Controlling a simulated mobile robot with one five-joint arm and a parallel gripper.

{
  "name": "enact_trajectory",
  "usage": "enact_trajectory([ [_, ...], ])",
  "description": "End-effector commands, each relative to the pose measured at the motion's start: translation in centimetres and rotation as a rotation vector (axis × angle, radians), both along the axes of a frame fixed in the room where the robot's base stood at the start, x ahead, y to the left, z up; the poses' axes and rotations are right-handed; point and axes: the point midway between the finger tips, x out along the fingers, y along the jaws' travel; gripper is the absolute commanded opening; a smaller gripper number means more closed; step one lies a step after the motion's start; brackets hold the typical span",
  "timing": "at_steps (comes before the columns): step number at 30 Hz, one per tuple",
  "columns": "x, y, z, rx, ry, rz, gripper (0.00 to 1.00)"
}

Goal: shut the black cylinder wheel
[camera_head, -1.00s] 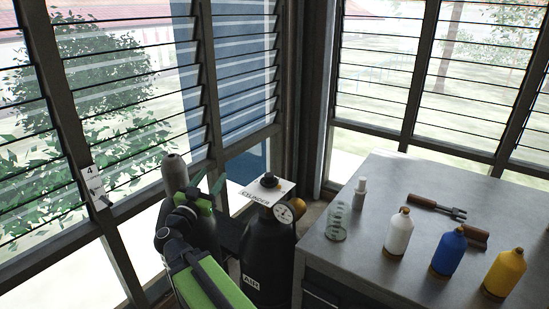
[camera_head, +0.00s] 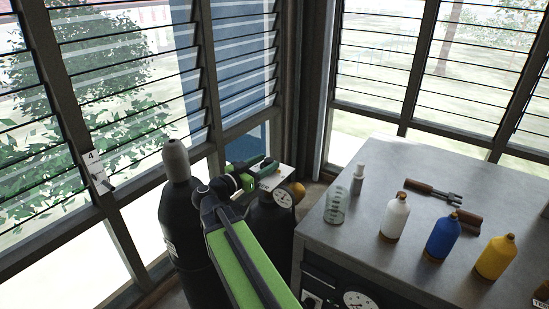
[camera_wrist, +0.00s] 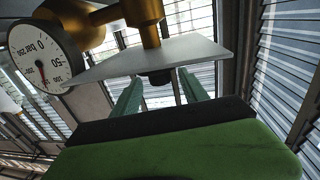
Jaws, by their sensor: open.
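The black cylinder wheel shows in the wrist view (camera_wrist: 160,78) as a small dark piece under a pale plate (camera_wrist: 150,60), between the green fingers. In the head view my gripper and arm hide it. My gripper (camera_head: 266,168) is open at the top of the black cylinder (camera_head: 268,222); its fingers also show in the wrist view (camera_wrist: 158,92). I cannot tell whether they touch the wheel. A round pressure gauge (camera_head: 283,197) and brass valve fitting (camera_wrist: 142,22) are beside the plate.
A second black cylinder (camera_head: 180,215) with a grey cap stands left, near the louvred windows.

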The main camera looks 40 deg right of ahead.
Motion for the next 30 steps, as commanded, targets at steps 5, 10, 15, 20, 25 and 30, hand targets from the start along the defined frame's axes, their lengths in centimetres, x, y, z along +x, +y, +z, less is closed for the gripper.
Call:
enact_trajectory([
  [5,0.8,-3.5,0.0,0.0,0.0,-0.001,0.52],
  [10,1.1,-5.0,0.0,0.0,0.0,0.001,0.52],
  [15,1.1,-5.2,0.0,0.0,0.0,0.002,0.52],
  [20,1.1,-5.1,0.0,0.0,0.0,0.002,0.46],
  [25,1.1,-5.1,0.0,0.0,0.0,0.002,0.24],
  [30,1.1,-5.1,0.0,0.0,0.0,0.002,0.02],
])
